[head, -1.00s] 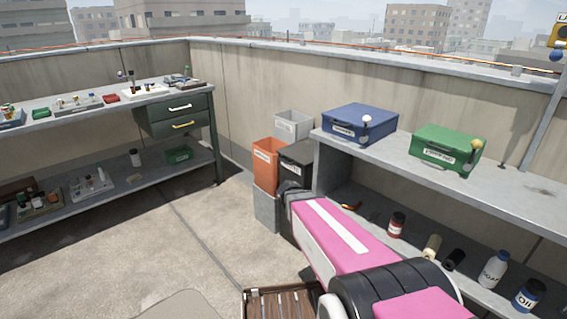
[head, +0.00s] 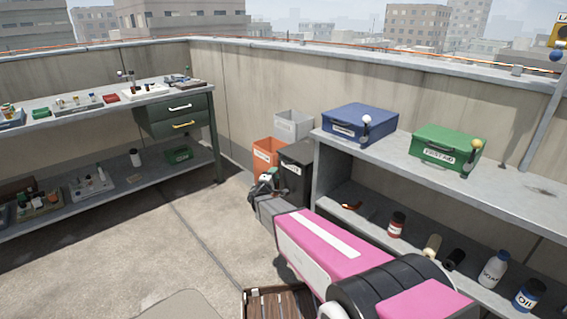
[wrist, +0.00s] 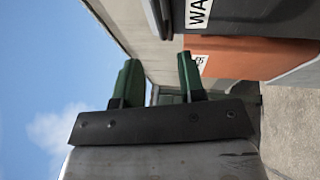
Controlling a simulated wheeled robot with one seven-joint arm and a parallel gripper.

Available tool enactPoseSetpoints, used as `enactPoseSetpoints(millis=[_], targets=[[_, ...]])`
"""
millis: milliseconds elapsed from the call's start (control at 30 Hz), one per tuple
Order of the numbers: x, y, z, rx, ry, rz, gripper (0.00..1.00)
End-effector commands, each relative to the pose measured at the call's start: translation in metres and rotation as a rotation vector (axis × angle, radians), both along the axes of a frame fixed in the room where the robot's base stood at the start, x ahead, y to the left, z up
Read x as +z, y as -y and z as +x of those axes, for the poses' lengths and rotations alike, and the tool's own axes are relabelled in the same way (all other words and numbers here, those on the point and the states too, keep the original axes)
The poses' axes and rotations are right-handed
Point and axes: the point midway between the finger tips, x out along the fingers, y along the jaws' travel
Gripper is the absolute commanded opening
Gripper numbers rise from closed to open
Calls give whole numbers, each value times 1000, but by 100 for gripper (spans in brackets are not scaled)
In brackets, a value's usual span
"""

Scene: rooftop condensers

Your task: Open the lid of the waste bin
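The waste bin (head: 295,176) is the dark bin with a white label, standing against the left end of the shelf unit in the head view. Its top looks closed. In the wrist view only part of the dark bin (wrist: 262,22) shows, with a label reading "WA", at the top edge. My gripper (head: 268,183) is at the left front of the bin, before the orange bin. In the wrist view its green fingers (wrist: 160,80) are apart with nothing between them. Contact with the bin cannot be told. My arm hides the bin's lower part.
An orange bin (head: 266,148) and a grey bin (head: 293,124) stand beside the waste bin. The shelf unit (head: 410,160) on the right carries a blue box (head: 358,121) and a green box (head: 445,146). A wooden crate (head: 283,304) is in front. Floor at left is clear.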

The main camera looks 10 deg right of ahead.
Motion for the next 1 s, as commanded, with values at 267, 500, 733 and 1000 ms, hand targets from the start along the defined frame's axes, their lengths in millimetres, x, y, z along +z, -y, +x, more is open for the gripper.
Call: enactPoseSetpoints(millis=[267, 500, 733, 1000], targets=[[7, 20, 34, -3, 1, 0, 37], [14, 43, 67, -3, 0, 0, 37], [19, 54, 85, -2, 0, 0, 37], [19, 57, 87, -2, -1, 1, 37]])
